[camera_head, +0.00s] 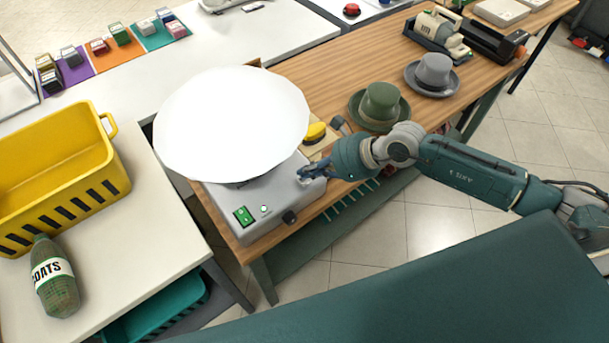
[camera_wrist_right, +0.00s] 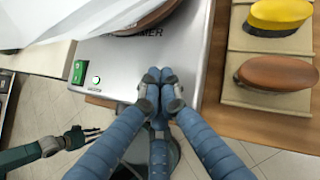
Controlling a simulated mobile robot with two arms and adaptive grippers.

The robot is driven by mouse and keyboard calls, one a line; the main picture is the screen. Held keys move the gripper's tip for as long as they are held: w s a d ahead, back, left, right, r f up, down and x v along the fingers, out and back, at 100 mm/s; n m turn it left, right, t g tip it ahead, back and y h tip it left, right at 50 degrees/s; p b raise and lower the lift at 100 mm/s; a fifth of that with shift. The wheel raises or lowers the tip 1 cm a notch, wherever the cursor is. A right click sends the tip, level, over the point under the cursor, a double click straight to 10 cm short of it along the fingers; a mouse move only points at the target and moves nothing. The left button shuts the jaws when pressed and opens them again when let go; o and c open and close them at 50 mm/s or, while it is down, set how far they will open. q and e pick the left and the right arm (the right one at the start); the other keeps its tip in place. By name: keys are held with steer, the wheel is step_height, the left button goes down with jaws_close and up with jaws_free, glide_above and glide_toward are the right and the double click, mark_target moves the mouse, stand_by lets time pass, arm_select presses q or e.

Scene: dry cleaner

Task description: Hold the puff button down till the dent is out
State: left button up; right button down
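The grey steamer (camera_head: 270,212) stands on the wooden bench, with a green switch (camera_head: 243,215), a small white round control (camera_head: 264,209) and a dark knob (camera_head: 289,217) on it. A large plain white shape (camera_head: 232,122) covers its top in the head view. In the right wrist view a brown rim (camera_wrist_right: 150,18) shows beneath it; any dent is hidden. My right gripper (camera_wrist_right: 160,76) has its fingertips together over the steamer's front right corner, with nothing visible between them. I cannot pick out the puff button; the fingertips may cover it. My left gripper (camera_wrist_right: 92,132) is empty, fingers apart, over the floor.
A yellow-topped brush (camera_head: 315,131) and a brown-topped brush (camera_wrist_right: 277,73) lie right of the steamer. A green hat (camera_head: 381,108) and a grey hat (camera_head: 432,75) stand farther along the bench. A yellow basket (camera_head: 60,170) and a bottle (camera_head: 54,278) stand on the left counter.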

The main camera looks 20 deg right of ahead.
steer(key=shift+r+p, duration=0.6)
steer(key=shift+r, duration=0.25)
steer(key=shift+r+p, duration=1.7)
steer(key=shift+r, duration=0.85)
